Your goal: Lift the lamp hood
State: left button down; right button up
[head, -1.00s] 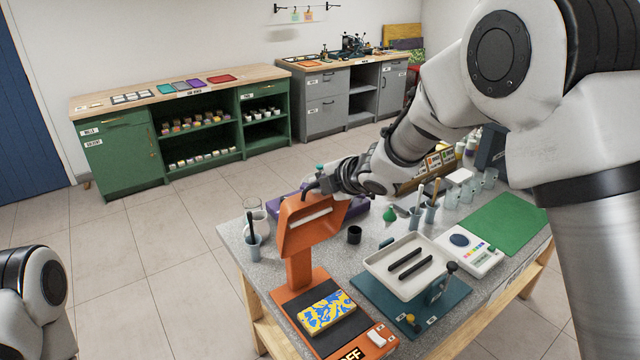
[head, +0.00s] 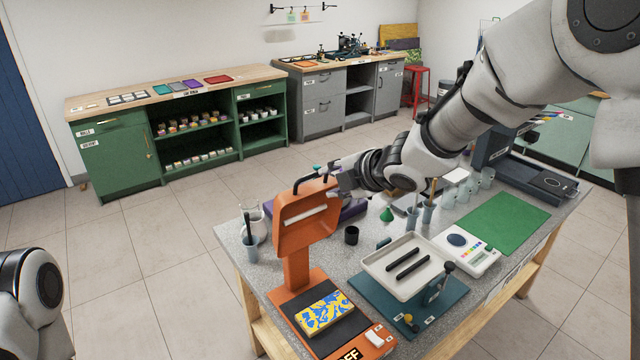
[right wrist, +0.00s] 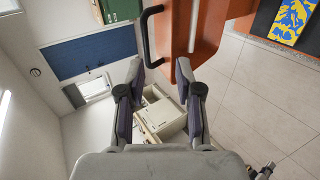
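The orange lamp stands at the front left of the grey table. Its hood (head: 306,222) is tipped up on the post, its pale inner strip facing forward. A black bar handle (head: 305,183) is at the hood's top edge. In the right wrist view the fingers (right wrist: 158,66) are apart, with the handle (right wrist: 147,35) just ahead and the orange hood (right wrist: 192,30) close by; contact is unclear. A blue-yellow block (head: 325,312) lies on the lamp's black pad. My left gripper is out of view.
A white tray (head: 375,264) with two black bars stands right of the lamp. A black cup (head: 351,235), a green mat (head: 500,224) and a white meter (head: 468,246) are also on the table. A beaker and cup (head: 250,240) stand behind left of the hood.

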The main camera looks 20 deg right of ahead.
jog(key=v, duration=0.5)
jog(key=shift+s, duration=0.15)
jog(key=s+f+m+g+b, duration=0.1)
jog(key=s+f+m+g, duration=0.1)
jog(key=f, duration=1)
jog(key=s+f+m+g+b, duration=0.1)
jog(key=s+f+m, duration=0.4)
jog(key=f, duration=0.7)
jog(key=s+f+m+g+h+b, duration=0.1)
jog(key=s+f+m+g+b, duration=0.1)
jog(key=f, duration=1)
jog(key=shift+s+m+g+b, duration=0.3)
jog(key=shift+s+m+b, duration=0.6)
jog(key=shift+m, duration=0.8)
jog(key=s+d+f+m+g+h+b, duration=0.1)
jog(key=s+d+f+m+g, duration=0.1)
jog(key=s+f+m, duration=0.3)
jog(key=s+d+f+m+g+h+b, duration=0.1)
jog(key=s+f+m, duration=0.4)
jog(key=s+f, duration=0.8)
jog(key=s+d+g+b, duration=0.1)
jog(key=s+g, duration=0.1)
jog(key=s, duration=0.2)
jog(key=shift+s+h, duration=0.3)
jog(key=shift+h, duration=0.1)
